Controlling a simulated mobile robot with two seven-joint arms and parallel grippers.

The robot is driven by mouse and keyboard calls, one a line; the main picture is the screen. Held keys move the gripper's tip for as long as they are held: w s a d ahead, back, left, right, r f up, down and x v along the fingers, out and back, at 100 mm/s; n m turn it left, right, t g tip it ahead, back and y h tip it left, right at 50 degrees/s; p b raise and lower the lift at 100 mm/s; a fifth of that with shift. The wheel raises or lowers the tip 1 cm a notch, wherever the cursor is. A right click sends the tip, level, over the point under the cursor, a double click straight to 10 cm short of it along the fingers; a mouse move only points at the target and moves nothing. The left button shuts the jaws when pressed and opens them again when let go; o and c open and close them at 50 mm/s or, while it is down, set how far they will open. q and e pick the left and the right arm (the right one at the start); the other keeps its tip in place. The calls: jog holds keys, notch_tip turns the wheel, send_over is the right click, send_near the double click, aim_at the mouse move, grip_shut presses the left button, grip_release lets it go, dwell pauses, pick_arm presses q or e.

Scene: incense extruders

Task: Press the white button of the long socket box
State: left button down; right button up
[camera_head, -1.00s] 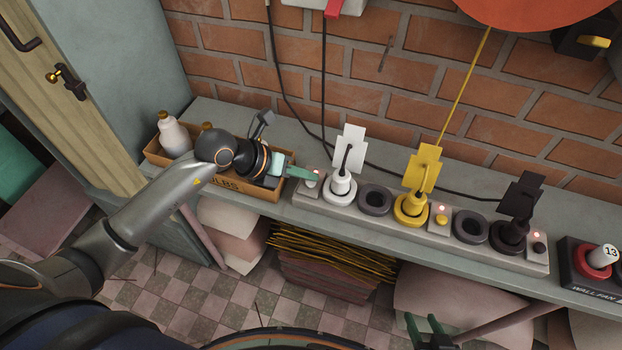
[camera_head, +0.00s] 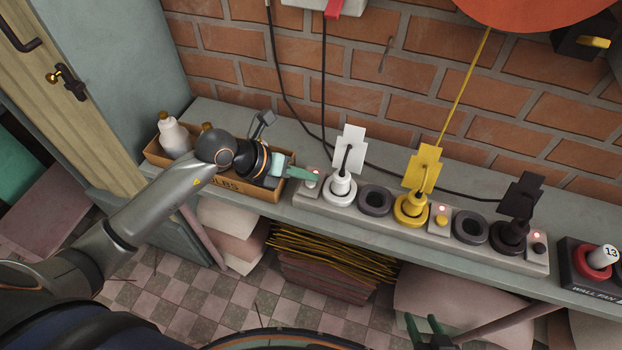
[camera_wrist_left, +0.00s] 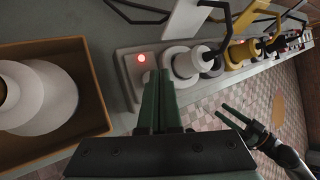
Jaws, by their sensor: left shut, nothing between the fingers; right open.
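The long socket box (camera_head: 375,229) lies on the shelf, with white, yellow and black plugs in it. Its white button (camera_head: 311,183) is at the left end, beside a lit red lamp (camera_head: 316,172); the lamp also glows in the left wrist view (camera_wrist_left: 141,58). My left gripper (camera_head: 314,175) is shut and empty, its green fingertips over the button area. In the left wrist view the fingers (camera_wrist_left: 160,82) cover most of the button, so I cannot tell whether they touch it. My right gripper (camera_wrist_left: 238,120) is open and empty, low in front of the shelf.
A wooden box (camera_head: 233,184) with white bottles (camera_head: 174,137) stands just left of the socket box, under my left gripper. The white plug (camera_head: 340,188) is close on the right. A second box with a red switch (camera_head: 597,258) is at the far right. The brick wall is behind.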

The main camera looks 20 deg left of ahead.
pick_arm(q)
jog(key=shift+f, duration=0.1)
dwell(0.5)
jog(key=shift+f, duration=0.4)
jog(key=shift+r, duration=0.45)
notch_tip(320, 180, up, 6)
jog(key=p, duration=0.6)
dwell(0.4)
